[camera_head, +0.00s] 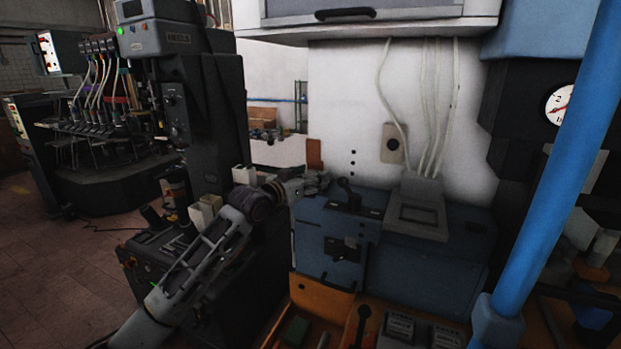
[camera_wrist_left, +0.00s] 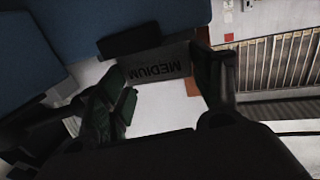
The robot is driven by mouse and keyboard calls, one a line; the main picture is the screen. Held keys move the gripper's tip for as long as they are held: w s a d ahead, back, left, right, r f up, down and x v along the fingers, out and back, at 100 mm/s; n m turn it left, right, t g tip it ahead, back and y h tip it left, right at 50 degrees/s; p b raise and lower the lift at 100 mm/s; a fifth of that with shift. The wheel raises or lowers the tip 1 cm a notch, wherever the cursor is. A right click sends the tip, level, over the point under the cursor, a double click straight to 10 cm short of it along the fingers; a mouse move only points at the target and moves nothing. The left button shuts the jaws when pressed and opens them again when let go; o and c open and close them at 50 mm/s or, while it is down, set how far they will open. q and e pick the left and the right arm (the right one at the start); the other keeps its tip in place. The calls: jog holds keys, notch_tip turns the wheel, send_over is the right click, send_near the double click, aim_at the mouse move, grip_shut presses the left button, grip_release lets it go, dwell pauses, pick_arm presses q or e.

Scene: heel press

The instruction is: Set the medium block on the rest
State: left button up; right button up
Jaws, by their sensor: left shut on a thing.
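My left gripper (camera_head: 316,182) is at the left end of the blue machine's top in the head view. In the head view the gripper hides most of the block. A dark bar (camera_wrist_left: 128,40) shows just beyond the block in the wrist view; I cannot tell whether they touch. I cannot pick out the rest with certainty. My right gripper is not in view.
The blue machine (camera_head: 325,238) has a black lever (camera_head: 346,188) close right of my left gripper and a grey box (camera_head: 416,216) with cables. A blue post (camera_head: 550,160) crosses the right side. An orange tray (camera_head: 307,296) with several items lies below.

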pick_arm(q)
jog(key=shift+f, duration=0.15)
dwell(0.4)
jog(key=shift+f, duration=0.1)
jog(key=o, duration=1.5)
jog(key=shift+o, duration=0.6)
jog(key=shift+f, duration=0.1)
jog(key=shift+f, duration=0.1)
jog(key=v, duration=1.2)
